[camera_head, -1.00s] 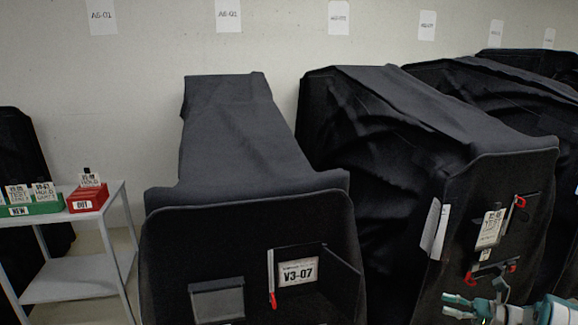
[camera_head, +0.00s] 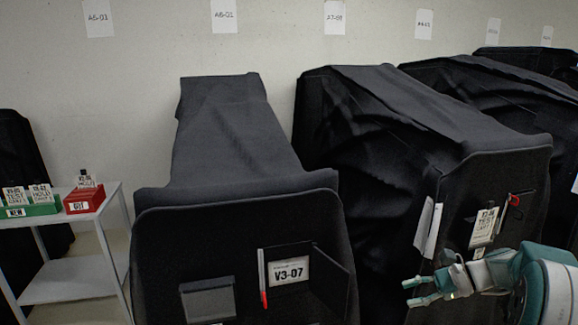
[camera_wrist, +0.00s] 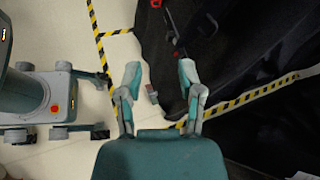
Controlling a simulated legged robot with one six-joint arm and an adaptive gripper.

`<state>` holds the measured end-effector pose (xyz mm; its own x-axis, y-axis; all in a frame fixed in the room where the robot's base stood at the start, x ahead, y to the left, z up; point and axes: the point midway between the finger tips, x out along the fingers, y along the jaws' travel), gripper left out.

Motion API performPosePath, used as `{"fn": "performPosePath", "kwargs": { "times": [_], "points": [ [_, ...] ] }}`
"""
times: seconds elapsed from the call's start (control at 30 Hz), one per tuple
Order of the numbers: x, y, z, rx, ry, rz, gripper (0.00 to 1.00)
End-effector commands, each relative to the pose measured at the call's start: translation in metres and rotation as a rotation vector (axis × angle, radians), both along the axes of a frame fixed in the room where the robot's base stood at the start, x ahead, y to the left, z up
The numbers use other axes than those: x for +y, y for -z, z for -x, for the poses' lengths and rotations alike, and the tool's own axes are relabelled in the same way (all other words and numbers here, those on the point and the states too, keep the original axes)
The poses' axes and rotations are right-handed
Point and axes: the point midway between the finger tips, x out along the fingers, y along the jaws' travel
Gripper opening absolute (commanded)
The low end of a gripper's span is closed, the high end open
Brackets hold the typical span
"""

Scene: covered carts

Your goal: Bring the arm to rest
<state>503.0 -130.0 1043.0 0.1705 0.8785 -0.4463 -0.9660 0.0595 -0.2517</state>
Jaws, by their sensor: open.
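My gripper (camera_head: 422,290) is at the lower right of the head view, in front of the right covered cart (camera_head: 500,172). Its teal and grey fingers are apart and point left, with nothing between them. In the wrist view my gripper (camera_wrist: 158,85) also shows open and empty, with the floor and a cart's dark cover beyond it. My arm hides the lower part of the right cart's front. The middle covered cart (camera_head: 235,215) stands to the left, with a V3-07 card (camera_head: 289,271) in its open pocket.
A white shelf trolley (camera_head: 65,280) at the left carries a green box (camera_head: 38,209) and a red box (camera_head: 84,201) of cards. Yellow-black floor tape (camera_wrist: 262,91) shows beside the dark cover. A white tag (camera_head: 482,227) hangs on the right cart.

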Motion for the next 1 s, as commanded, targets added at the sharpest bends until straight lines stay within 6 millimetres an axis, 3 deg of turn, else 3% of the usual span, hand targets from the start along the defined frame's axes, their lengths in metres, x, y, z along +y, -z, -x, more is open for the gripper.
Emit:
{"fn": "performPosePath", "kwargs": {
  "times": [0.03,0.2,0.4,0.73,1.0],
  "points": [
    [0.016,-0.011,0.009,-0.028,-0.041,0.061,0.48],
    [0.057,-0.031,0.041,-0.122,-0.172,0.263,0.48],
    [0.088,-0.048,0.085,-0.253,-0.335,0.486,0.48],
    [0.119,-0.064,0.16,-0.517,-0.617,0.843,0.48],
    [0.127,-0.066,0.215,-0.765,-0.854,1.123,0.48]
  ]
}}
